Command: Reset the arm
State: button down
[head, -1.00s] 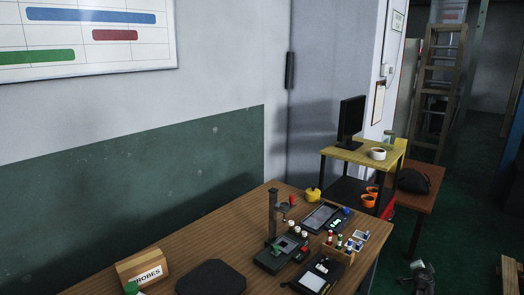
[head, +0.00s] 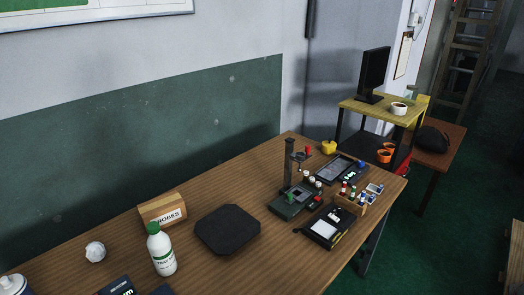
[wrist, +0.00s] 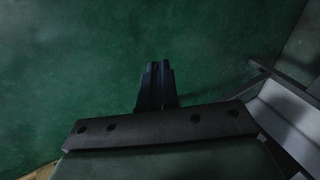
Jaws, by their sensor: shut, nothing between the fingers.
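My gripper (wrist: 158,72) shows in the wrist view, its two dark fingers together with nothing between them. Below the fingers is only green floor (wrist: 80,70). The gripper is not in the head view, so where it is relative to the table cannot be told from there.
A wooden table (head: 275,240) holds a probes box (head: 163,208), a white bottle (head: 161,250), a black pad (head: 228,229), a stand (head: 290,170) and a small rack (head: 350,204). A yellow-topped shelf (head: 375,107) stands behind its right end. Open green floor (head: 430,245) lies at right.

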jog(key=s+a+r+n+g, duration=0.2)
jog(key=s+a+n+g, duration=0.15)
jog(key=s+a, duration=0.6)
jog(key=s+a+r+n+g, duration=0.25)
jog(key=s+a+g, duration=0.35)
jog(key=s, duration=0.6)
jog(key=s+a+r+n+g+h, duration=0.1)
jog(key=s+r+n, duration=0.1)
jog(key=s, duration=0.6)
jog(key=shift+a+r+n+g+h, duration=0.35)
jog(key=shift+r+n+h, duration=0.05)
jog(key=shift+n, duration=0.3)
